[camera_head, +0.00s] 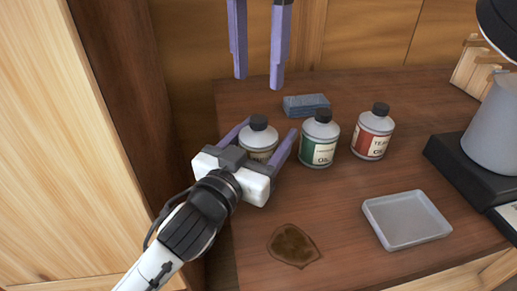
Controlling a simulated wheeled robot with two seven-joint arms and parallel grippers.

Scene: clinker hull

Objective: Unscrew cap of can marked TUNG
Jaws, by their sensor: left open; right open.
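Three grey cans with dark caps stand on the wooden bench. The left can (258,142) has a cream label mostly hidden by my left gripper, so its word cannot be read. The middle can (320,138) has a green label ending in OIL; its upper word is too small to read. The right can (373,132) has a red label that seems to read TEAK OIL. My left gripper (271,127) is open, its purple fingers on either side of the left can. My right gripper (258,83) is open and empty, pointing down above and behind that can.
A blue-grey block (306,105) lies behind the cans. A shallow grey tray (406,220) and a brown stain (293,246) are in front. A grey machine on a black base (462,168) stands at right. A wooden post (125,75) rises at left.

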